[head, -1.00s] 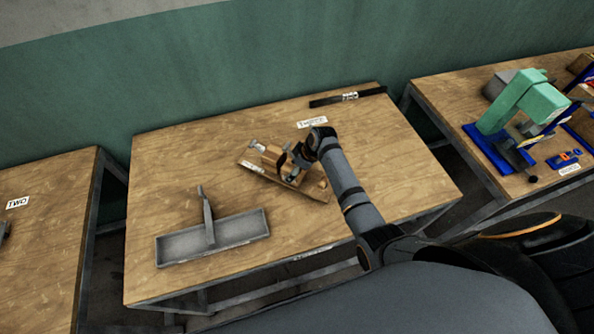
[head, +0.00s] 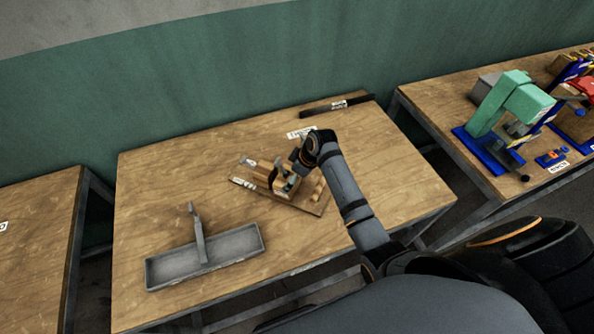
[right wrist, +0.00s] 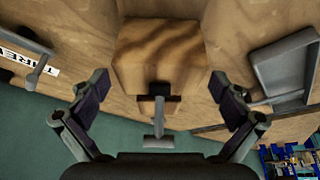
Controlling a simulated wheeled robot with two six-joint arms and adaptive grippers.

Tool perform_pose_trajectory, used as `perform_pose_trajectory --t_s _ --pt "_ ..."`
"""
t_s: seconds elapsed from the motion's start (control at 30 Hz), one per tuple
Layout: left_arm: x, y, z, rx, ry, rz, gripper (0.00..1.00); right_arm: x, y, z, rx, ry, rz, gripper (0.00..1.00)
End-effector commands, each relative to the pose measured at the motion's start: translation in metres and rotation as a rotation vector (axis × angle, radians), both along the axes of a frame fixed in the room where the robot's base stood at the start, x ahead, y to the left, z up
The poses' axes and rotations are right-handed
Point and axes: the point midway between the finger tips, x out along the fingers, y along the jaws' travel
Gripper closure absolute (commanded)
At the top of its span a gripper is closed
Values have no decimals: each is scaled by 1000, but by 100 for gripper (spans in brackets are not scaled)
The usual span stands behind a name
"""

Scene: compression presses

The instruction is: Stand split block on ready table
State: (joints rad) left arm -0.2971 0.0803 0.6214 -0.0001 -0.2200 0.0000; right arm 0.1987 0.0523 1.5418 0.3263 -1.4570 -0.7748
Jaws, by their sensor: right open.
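In the head view my right gripper (head: 293,168) is over a wooden board (head: 316,207) on the middle table (head: 180,185). A light wooden block (head: 262,173) lies on the board beside it, partly hidden by the gripper. In the right wrist view my right gripper (right wrist: 160,105) has its fingers spread wide. A wooden block (right wrist: 160,55) shows ahead, between and beyond the fingertips. A metal T-shaped handle (right wrist: 158,120) stands in front of it. I cannot see a split in the block. My left gripper is out of view.
A grey tray with an upright handle (head: 240,241) is at the table's front left. A dark bar (head: 337,106) lies at the back. The right table holds a green press (head: 512,103) and blue-based tools. Bare wood is free at the table's left and right.

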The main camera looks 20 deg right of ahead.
Motion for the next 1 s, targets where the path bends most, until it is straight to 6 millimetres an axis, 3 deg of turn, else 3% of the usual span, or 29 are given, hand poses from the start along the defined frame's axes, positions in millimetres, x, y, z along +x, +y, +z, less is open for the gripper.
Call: perform_pose_trajectory --t_s 0.2,0.33,1.0 --pt "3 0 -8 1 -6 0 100 -13 -14 42 -3 -2 1 0" --pt "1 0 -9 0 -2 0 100 -17 -17 56 -2 0 1 0" --pt "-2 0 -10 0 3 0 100 -18 -18 61 0 1 1 0"
